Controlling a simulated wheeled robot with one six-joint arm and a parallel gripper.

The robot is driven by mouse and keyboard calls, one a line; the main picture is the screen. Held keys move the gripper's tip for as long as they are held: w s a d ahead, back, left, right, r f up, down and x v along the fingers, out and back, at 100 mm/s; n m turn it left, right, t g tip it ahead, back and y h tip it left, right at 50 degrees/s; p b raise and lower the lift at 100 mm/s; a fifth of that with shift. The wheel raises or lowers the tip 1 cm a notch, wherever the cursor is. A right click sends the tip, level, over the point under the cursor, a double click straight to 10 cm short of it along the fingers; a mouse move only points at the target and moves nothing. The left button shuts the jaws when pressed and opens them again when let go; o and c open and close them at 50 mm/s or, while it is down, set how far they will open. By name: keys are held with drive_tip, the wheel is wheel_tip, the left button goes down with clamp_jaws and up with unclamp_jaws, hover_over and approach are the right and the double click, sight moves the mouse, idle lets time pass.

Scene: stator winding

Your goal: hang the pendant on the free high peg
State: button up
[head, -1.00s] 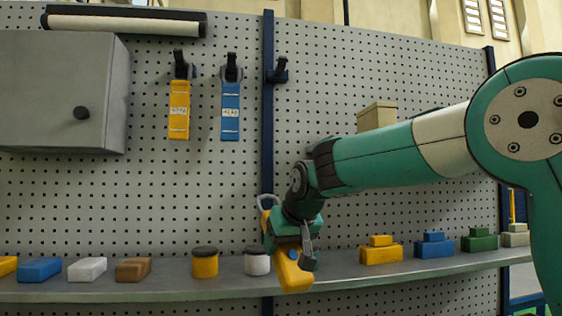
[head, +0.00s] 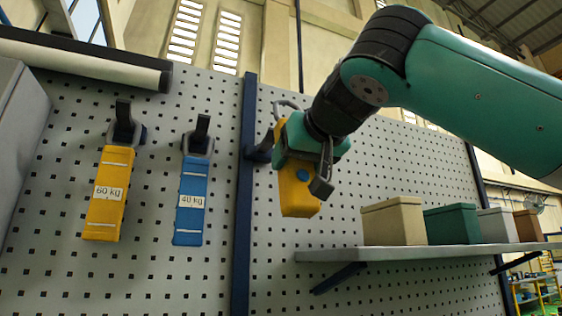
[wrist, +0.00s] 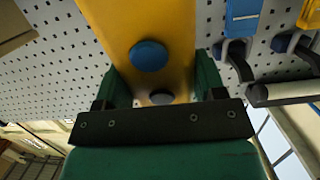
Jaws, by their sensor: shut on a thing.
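My gripper (head: 308,165) is shut on the yellow pendant (head: 298,203), which hangs upright with a blue button on its face. The pendant's grey loop (head: 285,106) rises above the jaws. In the wrist view the pendant (wrist: 125,20) is between the jaws (wrist: 160,92). The free high peg (head: 261,151) is dark blue, on the blue upright just left of the pendant. Its right end is partly hidden by the pendant and gripper, so I cannot tell the depth gap. The loop is above the peg's height in the picture.
A yellow 60 kg strap (head: 105,215) and a blue 40 kg strap (head: 189,220) hang on the two pegs to the left. A white roll (head: 80,58) is at upper left. A shelf (head: 430,251) with several boxes juts out at lower right.

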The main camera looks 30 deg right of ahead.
drive_tip(key=shift+w+d+r+p, duration=0.1)
drive_tip(key=shift+w+d+p, duration=0.15)
drive_tip(key=shift+w, duration=0.35)
drive_tip(key=shift+w+d+r+p, duration=0.1)
drive_tip(key=shift+w+d+p, duration=0.1)
drive_tip(key=shift+w, duration=0.35)
drive_tip(key=shift+w+p, duration=0.45)
drive_tip(key=x, duration=1.2)
drive_tip(key=shift+w, duration=0.2)
drive_tip(key=shift+d+f, duration=0.1)
drive_tip(key=shift+f, duration=0.05)
idle(0.4)
